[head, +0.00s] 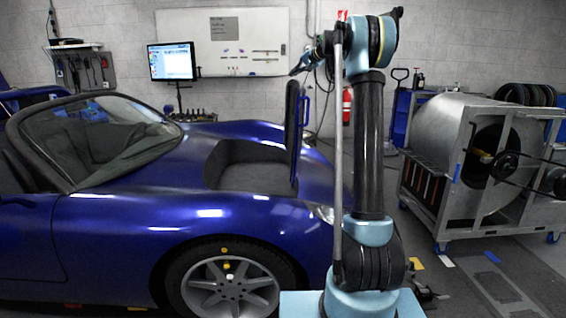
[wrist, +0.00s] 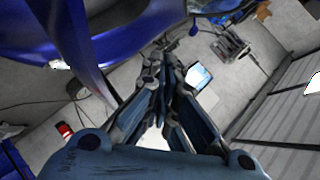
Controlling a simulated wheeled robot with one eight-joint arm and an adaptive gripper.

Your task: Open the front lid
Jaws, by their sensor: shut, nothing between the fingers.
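The front lid (head: 294,128) of the blue car stands upright, seen nearly edge-on, at the nose end of the open front compartment (head: 250,168). The compartment's dark lining is exposed and looks empty. My gripper (head: 294,71) is just above the lid's top edge; I cannot tell whether it touches. In the wrist view, my gripper (wrist: 162,58) has its fingers together with nothing between them. A blue panel (wrist: 75,38), apparently the lid, fills the upper left there, beside the fingers.
The car's windshield (head: 95,130) is left of the compartment. A large metal drum (head: 440,122) in a frame stands at the right. A monitor (head: 172,62) and a whiteboard (head: 240,42) are at the back wall. Floor between car and drum is mostly open.

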